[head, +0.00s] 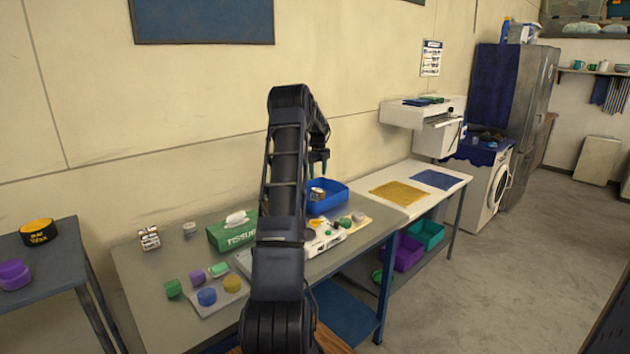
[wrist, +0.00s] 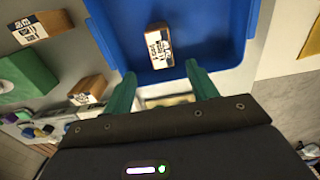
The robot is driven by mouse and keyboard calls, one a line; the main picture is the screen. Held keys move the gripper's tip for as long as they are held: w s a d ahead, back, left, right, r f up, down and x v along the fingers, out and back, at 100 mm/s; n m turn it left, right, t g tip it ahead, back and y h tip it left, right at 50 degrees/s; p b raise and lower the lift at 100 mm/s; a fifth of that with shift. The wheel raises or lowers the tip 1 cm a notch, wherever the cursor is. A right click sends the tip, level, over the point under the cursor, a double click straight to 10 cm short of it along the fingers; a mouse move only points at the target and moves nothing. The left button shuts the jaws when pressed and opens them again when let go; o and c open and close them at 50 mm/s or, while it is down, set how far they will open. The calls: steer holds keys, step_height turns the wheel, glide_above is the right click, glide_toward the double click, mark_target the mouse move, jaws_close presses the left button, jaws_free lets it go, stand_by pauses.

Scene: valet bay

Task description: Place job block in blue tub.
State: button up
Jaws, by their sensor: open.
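The blue tub (head: 338,202) stands on the grey table, and its wall (wrist: 232,30) fills the upper middle of the wrist view. A brown block with a white printed face (wrist: 158,45) lies inside the tub; it also shows in the head view (head: 317,194). My gripper (head: 318,158) is above the tub, with its teal fingers (wrist: 162,86) spread apart and nothing between them. The block lies beyond the fingertips, apart from them. Similar printed blocks show outside the tub in the wrist view, one at the upper left (wrist: 40,27) and one nearer (wrist: 88,89).
A green tissue box (head: 232,232) stands left of the tub. Another printed block (head: 149,238) is at the table's left. Coloured pieces lie near the front, with a blue one (head: 207,297) on a pale board. A white table with a yellow mat (head: 397,193) adjoins at right.

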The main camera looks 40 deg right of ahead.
steer(key=shift+r, duration=0.2)
steer(key=a+r+n+t, duration=0.1)
steer(key=a+r+n, duration=0.4)
steer(key=a, duration=0.5)
steer(key=s+a+r+n, duration=0.1)
steer(key=a+r+n, duration=0.2)
steer(key=a+r, duration=0.5)
steer(key=a+r+n+t, duration=0.1)
steer(key=a+r+n, duration=0.35)
steer(key=a, duration=0.65)
steer(key=s+a+r+n+t, duration=0.1)
steer(key=s+a+r+n, duration=0.2)
steer(key=s+a+n, duration=0.5)
steer(key=s+a+r+n, duration=0.2)
steer(key=s+a, duration=0.1)
steer(key=a, duration=0.8)
steer(key=s+a+f+n, duration=0.3)
steer(key=s+a+n, duration=0.3)
steer(key=s+a, duration=0.2)
steer(key=s+a+f+n+t, duration=0.1)
steer(key=s+a+f+n, duration=0.2)
steer(key=s+a+n, duration=0.4)
steer(key=s+a, duration=0.1)
steer(key=s, duration=0.5)
steer(key=shift+s+f+t, duration=0.2)
steer(key=shift+s+t, duration=0.1)
